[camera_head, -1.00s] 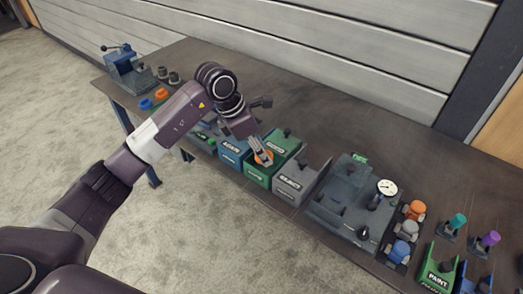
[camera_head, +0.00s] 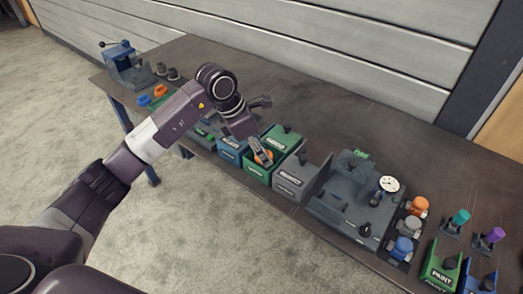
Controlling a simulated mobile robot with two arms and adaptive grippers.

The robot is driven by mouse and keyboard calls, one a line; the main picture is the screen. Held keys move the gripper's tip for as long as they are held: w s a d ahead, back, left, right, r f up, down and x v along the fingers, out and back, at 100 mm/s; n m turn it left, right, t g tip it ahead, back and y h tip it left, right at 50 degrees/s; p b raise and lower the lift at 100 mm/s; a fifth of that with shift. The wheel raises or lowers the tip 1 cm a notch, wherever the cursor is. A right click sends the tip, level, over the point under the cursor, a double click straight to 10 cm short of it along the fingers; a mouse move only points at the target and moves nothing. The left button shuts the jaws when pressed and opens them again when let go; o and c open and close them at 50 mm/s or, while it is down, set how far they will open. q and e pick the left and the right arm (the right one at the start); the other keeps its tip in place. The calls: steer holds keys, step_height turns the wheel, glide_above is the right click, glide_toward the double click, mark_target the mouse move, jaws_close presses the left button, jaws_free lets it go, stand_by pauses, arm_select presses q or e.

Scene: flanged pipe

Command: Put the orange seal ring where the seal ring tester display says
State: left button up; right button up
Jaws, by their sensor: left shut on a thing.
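The orange seal ring (camera_head: 264,156) is between the fingers of my left gripper (camera_head: 262,154), which is shut on it. They are at the green bin (camera_head: 286,138), over or just inside its opening; I cannot tell the exact height. The gripper fingers hide part of the ring. The seal ring tester seems to be the dark grey machine (camera_head: 340,205) with a round white dial (camera_head: 389,184), to the right of the bins. A small green display (camera_head: 362,154) stands at its back, its text too small to read. My right gripper is out of view.
A blue bin (camera_head: 231,148) stands left of the green one and a grey bin (camera_head: 300,177) right of it. Orange, grey and blue capped parts (camera_head: 418,206) sit right of the tester, with paint bins (camera_head: 441,273) beyond. The table's back (camera_head: 330,115) is clear.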

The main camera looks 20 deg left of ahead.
arm_select(q)
steer(key=shift+f+b, duration=0.6)
steer(key=shift+f, duration=0.15)
steer(key=o, duration=1)
steer(key=shift+o, duration=0.2)
steer(key=o, duration=0.4)
steer(key=shift+c, duration=0.2)
